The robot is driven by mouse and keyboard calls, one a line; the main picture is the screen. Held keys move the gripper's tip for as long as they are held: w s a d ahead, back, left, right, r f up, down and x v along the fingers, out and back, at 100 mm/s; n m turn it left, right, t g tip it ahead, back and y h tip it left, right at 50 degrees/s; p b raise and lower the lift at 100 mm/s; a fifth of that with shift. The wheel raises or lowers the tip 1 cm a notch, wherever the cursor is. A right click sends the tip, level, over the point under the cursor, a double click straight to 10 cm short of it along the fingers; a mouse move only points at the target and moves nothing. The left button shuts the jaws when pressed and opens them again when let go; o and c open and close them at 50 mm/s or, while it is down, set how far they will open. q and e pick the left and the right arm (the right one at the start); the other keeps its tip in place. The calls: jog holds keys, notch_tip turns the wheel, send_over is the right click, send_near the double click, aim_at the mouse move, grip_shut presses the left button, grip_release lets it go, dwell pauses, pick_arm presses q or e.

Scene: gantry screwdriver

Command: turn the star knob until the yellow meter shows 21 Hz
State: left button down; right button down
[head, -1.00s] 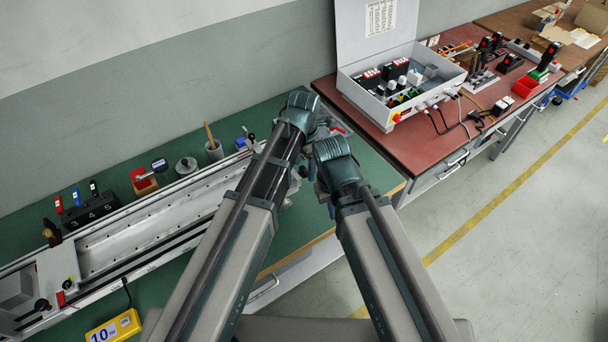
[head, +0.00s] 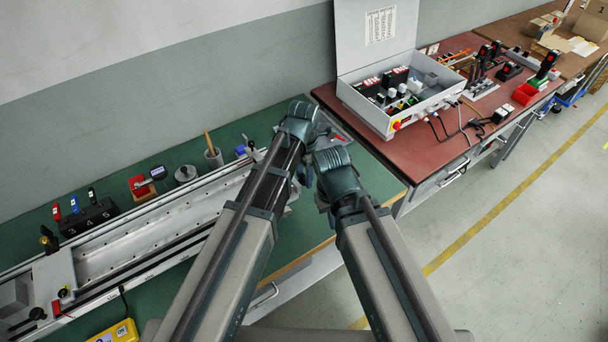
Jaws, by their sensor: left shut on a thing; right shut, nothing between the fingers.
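The yellow meter (head: 121,333) lies at the bottom left, cut off by the picture's lower edge. Its reading cannot be made out now. The star knob is not seen clearly; my arms and wrists cover the right end of the long grey gantry rail (head: 140,232). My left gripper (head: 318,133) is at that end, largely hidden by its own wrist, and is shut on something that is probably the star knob. My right gripper (head: 322,200) is just below and nearer, shut and empty, its fingers mostly hidden under the wrist.
A red-brown bench (head: 440,160) with an open grey control box (head: 392,125) is at the right. The floor there is clear.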

pick_arm(q)
jog(key=shift+w, duration=0.15)
jog(key=shift+w+a+f+g+h+b, duration=0.15)
jog(key=shift+g+h+b, duration=0.15)
jog(key=shift+g+h, duration=0.3)
jog(key=shift+w+f+g+h+b, duration=0.1)
jog(key=shift+g+h+b, duration=0.25)
jog(key=shift+g, duration=0.35)
jog(key=shift+w+a+f+g+h+b, duration=0.1)
jog(key=shift+a+g+h+b, duration=0.05)
jog(key=shift+g+h+b, duration=0.75)
jog(key=shift+g+b, duration=0.5)
jog(key=shift+b, duration=0.15)
jog(key=shift+h, duration=0.25)
jog(key=shift+c, duration=1.7)
grip_release()
